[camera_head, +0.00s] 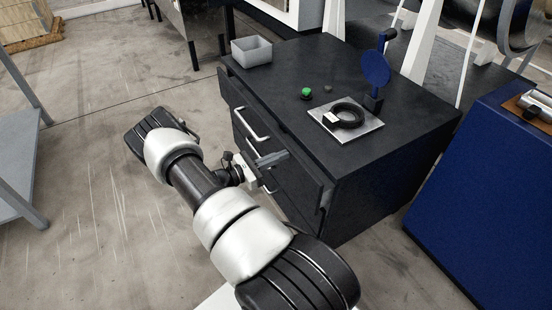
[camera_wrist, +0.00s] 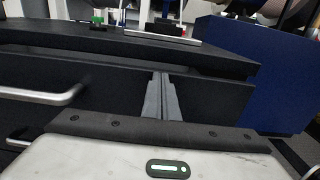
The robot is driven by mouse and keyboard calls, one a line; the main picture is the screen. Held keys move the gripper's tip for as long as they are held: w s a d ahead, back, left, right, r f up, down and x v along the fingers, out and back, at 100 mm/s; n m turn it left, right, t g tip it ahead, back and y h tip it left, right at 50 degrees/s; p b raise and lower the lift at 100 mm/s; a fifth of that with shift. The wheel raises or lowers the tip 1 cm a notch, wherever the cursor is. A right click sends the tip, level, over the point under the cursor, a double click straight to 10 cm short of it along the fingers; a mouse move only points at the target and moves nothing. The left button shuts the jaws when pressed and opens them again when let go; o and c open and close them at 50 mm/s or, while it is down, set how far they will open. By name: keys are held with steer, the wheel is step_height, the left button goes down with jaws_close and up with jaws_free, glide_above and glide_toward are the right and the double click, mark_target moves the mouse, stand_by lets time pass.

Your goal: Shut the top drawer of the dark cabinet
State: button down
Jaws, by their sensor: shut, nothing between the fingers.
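The dark cabinet (camera_head: 400,125) stands right of centre. Its top drawer (camera_head: 295,150) is partly out: its front stands a little forward of the cabinet body, and a dark gap shows behind its upper edge. In the wrist view the drawer front (camera_wrist: 112,110) fills the middle, with its silver bar handle (camera_wrist: 45,96) at the left. My gripper (camera_head: 284,155) is shut and empty, at the drawer front to the right of the handle. Its fingers (camera_wrist: 160,80) point at the front in the wrist view. I cannot tell whether the tips touch it.
On the cabinet top are a grey open box (camera_head: 251,51), a green button (camera_head: 306,92), a plate with a black ring (camera_head: 346,116) and a blue disc on a stand (camera_head: 376,68). A blue cabinet (camera_head: 490,190) stands right. The floor at left is mostly clear.

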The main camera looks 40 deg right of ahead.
mark_target(292, 150)
steer(key=b+x, duration=0.1)
steer(key=x, duration=0.3)
steer(key=shift+d, duration=0.3)
steer(key=v, duration=1.4)
steer(key=shift+a+p, duration=0.35)
steer(key=shift+p, duration=0.05)
